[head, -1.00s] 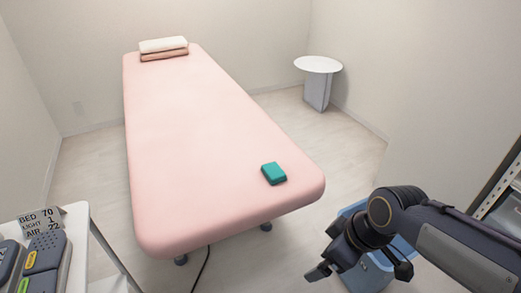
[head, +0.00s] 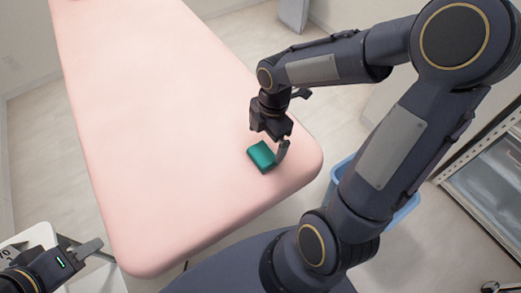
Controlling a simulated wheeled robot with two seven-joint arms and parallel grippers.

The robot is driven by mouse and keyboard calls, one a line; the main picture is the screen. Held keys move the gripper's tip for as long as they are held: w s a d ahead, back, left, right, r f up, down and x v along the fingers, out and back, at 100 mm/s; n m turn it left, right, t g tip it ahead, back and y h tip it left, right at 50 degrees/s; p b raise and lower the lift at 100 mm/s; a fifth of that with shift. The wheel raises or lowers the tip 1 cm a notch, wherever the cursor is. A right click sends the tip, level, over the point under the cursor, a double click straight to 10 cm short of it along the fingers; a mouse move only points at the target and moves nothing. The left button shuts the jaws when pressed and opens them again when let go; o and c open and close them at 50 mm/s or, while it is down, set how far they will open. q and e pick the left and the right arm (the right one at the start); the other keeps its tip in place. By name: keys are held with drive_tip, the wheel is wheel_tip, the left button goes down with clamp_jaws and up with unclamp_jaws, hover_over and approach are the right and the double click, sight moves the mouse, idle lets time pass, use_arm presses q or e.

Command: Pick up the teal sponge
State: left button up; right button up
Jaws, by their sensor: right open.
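The teal sponge (head: 261,156) lies flat on the pink treatment bed (head: 165,120), near its front right corner. My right gripper (head: 268,150) is directly over and beside the sponge, pointing down. It is open; one finger shows at the sponge's right side, and the other finger is hard to make out. I cannot tell whether the fingers touch the sponge. My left gripper (head: 95,246) is at the lower left, beside the bed's front left corner and away from the sponge. Its finger spacing is not clear.
A blue bin (head: 345,175) stands on the floor right of the bed, partly hidden by my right arm. A shelf unit (head: 490,180) is at the far right. A white cart (head: 35,236) is at the lower left. The rest of the bed's surface in view is clear.

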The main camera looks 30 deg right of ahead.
sight(263, 153)
drive_tip(key=f, duration=0.3)
drive_tip(key=a+f+b, duration=0.1)
drive_tip(key=f, duration=0.1)
drive_tip(key=shift+f, duration=0.15)
drive_tip(key=shift+c, duration=0.4)
drive_tip(key=c, duration=0.9)
drive_tip(key=shift+c, duration=0.2)
